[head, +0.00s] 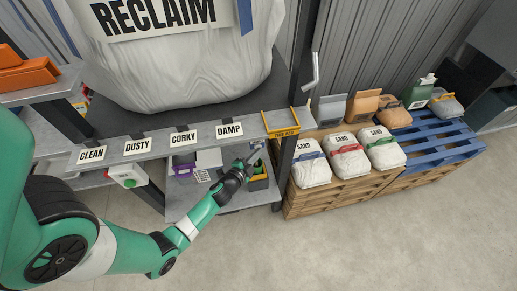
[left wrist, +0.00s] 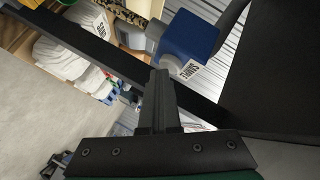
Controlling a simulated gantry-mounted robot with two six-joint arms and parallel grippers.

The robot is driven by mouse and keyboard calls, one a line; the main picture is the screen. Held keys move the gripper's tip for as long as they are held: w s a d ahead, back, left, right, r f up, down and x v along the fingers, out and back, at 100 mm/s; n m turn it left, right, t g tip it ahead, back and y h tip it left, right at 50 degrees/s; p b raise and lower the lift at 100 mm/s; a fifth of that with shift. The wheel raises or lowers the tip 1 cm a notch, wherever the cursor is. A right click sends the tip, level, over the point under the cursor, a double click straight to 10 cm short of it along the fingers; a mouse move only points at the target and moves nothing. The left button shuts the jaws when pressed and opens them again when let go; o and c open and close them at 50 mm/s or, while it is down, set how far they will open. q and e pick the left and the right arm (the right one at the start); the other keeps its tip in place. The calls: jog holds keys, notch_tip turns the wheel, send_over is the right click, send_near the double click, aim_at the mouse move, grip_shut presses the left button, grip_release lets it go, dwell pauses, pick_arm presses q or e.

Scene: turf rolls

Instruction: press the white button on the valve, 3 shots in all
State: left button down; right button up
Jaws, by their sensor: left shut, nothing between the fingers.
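I cannot make out a valve with a white button for certain in either view. A small white and green box (head: 126,174) with a red spot hangs under the shelf edge below the DUSTY label; whether it has a white button is too small to tell. My left gripper (head: 256,150) is shut and empty, in front of the rack below and right of the DAMP label, above a dark bin with green and yellow things (head: 259,177). In the left wrist view its shut fingers (left wrist: 159,97) point toward a blue container (left wrist: 190,38) with a white label. My right gripper is not in view.
A large white RECLAIM bag (head: 185,60) rests above the labelled shelf edge (head: 160,143). A dark upright post (head: 285,165) stands just right of my left gripper. Several white sand bags (head: 348,160) lie on wooden pallets (head: 330,195). The floor in front is clear.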

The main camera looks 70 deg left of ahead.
pick_arm(q)
jog(key=shift+d, duration=0.15)
jog(key=shift+s+d+b, duration=0.2)
jog(key=shift+d+b, duration=0.3)
jog(key=shift+d, duration=0.25)
jog(key=shift+d, duration=0.1)
jog(key=d+b, duration=0.2)
jog(key=d, duration=0.1)
jog(key=d+b, duration=0.1)
jog(key=shift+s+d, duration=0.3)
jog(key=shift+d, duration=0.1)
